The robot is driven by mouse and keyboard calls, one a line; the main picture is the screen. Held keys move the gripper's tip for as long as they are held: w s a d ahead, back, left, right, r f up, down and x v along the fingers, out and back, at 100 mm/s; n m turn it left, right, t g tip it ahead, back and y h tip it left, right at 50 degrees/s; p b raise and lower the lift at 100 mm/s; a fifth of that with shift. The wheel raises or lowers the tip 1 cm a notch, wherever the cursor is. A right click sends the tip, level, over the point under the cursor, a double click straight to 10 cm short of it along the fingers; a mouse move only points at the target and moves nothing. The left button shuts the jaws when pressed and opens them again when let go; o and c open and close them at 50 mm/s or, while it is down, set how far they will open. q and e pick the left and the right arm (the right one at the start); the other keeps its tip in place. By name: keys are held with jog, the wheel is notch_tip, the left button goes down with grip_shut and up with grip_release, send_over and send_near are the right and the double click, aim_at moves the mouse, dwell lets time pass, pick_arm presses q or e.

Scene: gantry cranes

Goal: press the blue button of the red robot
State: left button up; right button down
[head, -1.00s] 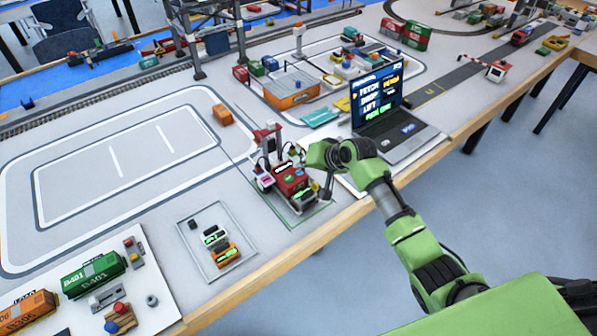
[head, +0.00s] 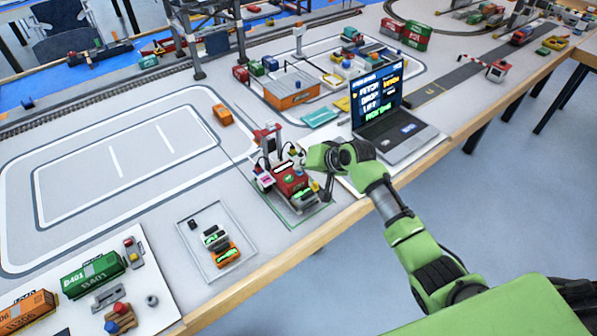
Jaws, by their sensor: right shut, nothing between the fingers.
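The red robot (head: 291,184) is a small red machine with an upright mast. It stands on a glassy plate near the front edge of the table. My right gripper (head: 328,190) is shut and empty. It points down close to the right side of the red robot, and I cannot tell whether it touches it. The blue button is too small or hidden to make out. My left gripper is not in view.
A laptop (head: 409,136) stands open to the right of my right gripper. A clear tray (head: 188,225) with small items lies to the left, and a board (head: 150,312) with green and orange containers lies further left.

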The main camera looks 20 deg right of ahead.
aim_at(301, 173)
jog(key=shift+f, duration=0.45)
dwell(0.4)
jog(key=shift+r+p, duration=0.9)
notch_tip(301, 173, up, 6)
jog(key=p, duration=0.6)
